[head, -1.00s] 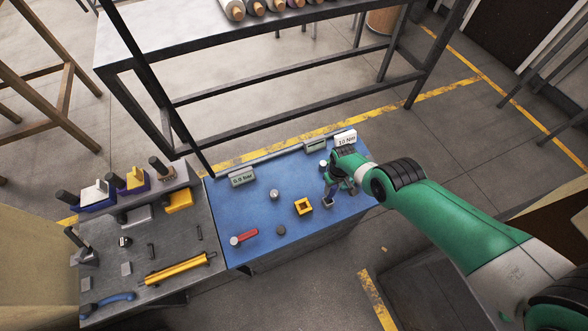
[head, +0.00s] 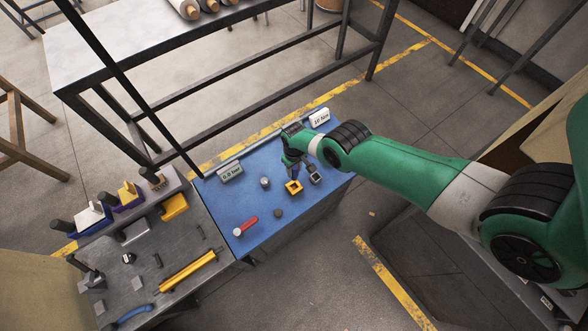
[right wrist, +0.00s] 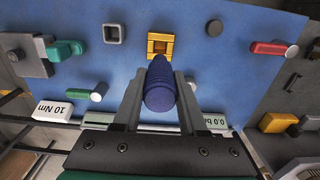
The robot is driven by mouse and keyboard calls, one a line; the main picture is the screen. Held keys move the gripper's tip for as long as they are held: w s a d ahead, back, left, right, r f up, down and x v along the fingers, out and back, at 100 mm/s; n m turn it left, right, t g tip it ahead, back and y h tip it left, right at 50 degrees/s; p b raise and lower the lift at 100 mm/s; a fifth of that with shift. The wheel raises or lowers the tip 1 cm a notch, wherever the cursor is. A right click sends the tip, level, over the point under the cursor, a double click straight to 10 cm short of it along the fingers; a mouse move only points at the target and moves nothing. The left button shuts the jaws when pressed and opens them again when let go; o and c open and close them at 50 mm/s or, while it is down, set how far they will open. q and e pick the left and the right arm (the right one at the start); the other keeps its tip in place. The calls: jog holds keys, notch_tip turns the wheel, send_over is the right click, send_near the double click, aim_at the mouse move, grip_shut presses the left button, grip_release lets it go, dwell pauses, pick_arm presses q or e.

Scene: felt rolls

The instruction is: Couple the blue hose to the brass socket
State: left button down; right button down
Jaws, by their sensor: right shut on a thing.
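The brass socket (head: 293,187) is a yellow square fitting with a square opening on the blue board. It also shows in the right wrist view (right wrist: 153,38). My right gripper (right wrist: 160,85) is shut on the blue hose (right wrist: 160,95), a rounded dark-blue piece between its fingers. In the head view my right gripper (head: 290,163) is just behind the socket. In the wrist view the hose's far end lines up with the socket's near edge and covers part of it. I cannot tell whether they touch. My left gripper is not in view.
A grey square socket (head: 314,178) sits right of the brass one. A round knob (head: 265,182), a dark disc (head: 278,213) and a red-handled valve (head: 246,226) are on the board. Gauges reading 0.0 bar (head: 230,173) and 10 Nm (head: 319,118) stand at its back edge.

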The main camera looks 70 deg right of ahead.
aim_at(294, 178)
jog(key=shift+f+b, duration=1.7)
jog(key=shift+f, duration=0.35)
jog(key=shift+f, duration=0.1)
jog(key=shift+f+b, duration=1.55)
jog(key=shift+b, duration=0.15)
jog(key=shift+f+b, duration=2.05)
dwell(0.7)
jog(key=shift+c, duration=1.9)
grip_release()
